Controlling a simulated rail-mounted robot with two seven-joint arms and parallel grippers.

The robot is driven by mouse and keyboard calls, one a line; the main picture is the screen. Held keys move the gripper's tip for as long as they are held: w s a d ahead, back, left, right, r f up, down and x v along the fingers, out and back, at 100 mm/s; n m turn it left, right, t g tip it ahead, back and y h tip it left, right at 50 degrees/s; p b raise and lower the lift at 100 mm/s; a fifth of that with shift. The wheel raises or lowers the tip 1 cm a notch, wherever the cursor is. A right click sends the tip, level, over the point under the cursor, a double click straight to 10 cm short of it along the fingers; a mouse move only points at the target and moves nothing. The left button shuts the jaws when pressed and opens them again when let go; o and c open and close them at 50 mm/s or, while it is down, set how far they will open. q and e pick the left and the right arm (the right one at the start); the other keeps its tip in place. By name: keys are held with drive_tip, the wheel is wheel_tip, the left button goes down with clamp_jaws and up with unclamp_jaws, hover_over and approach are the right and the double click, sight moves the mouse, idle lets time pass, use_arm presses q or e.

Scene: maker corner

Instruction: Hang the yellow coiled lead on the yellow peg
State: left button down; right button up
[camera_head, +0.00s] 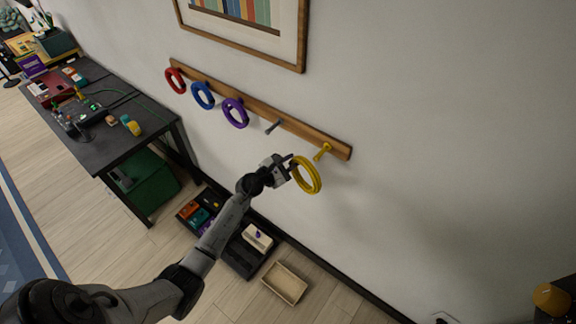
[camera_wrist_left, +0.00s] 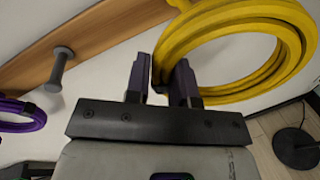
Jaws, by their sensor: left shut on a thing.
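The yellow coiled lead (camera_head: 307,175) is a ring of several loops. My left gripper (camera_head: 289,165) is shut on the near edge of the coil and holds it up by the wall. The yellow peg (camera_head: 322,151) is at the right end of the wooden rail, just above and right of the coil in the head view. In the left wrist view the coil (camera_wrist_left: 245,88) fills the upper right, with its edge between the fingers (camera_wrist_left: 162,85). A bit of the yellow peg (camera_wrist_left: 180,4) shows at the top edge. Whether coil and peg touch cannot be told. My right gripper is not in view.
The wooden rail (camera_head: 299,130) also holds a bare grey peg (camera_head: 273,127) and red (camera_head: 176,80), blue (camera_head: 202,95) and purple (camera_head: 235,113) coils to the left. A framed picture (camera_head: 301,40) hangs above. A black tray and a wooden box (camera_head: 285,283) lie below. A desk (camera_head: 100,163) stands left.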

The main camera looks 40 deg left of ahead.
use_arm(q)
drive_tip(key=shift+w+a+f+b, duration=0.1)
drive_tip(key=shift+w+b, duration=0.35)
drive_tip(key=shift+w, duration=0.45)
drive_tip(key=shift+w+a+f+b, duration=0.1)
drive_tip(key=shift+w+b, duration=0.35)
drive_tip(key=shift+w, duration=0.4)
drive_tip(key=shift+w+a+f+b, duration=0.1)
drive_tip(key=shift+w+b, duration=0.65)
drive_tip(key=shift+w, duration=0.45)
drive_tip(key=shift+w+a+b, duration=0.1)
drive_tip(key=shift+w+b, duration=0.6)
drive_tip(key=shift+w, duration=0.45)
drive_tip(key=shift+w+a+f+b, duration=0.1)
drive_tip(key=shift+w+f+b, duration=0.3)
drive_tip(key=shift+w+b, duration=0.35)
drive_tip(key=c, duration=0.9)
unclamp_jaws()
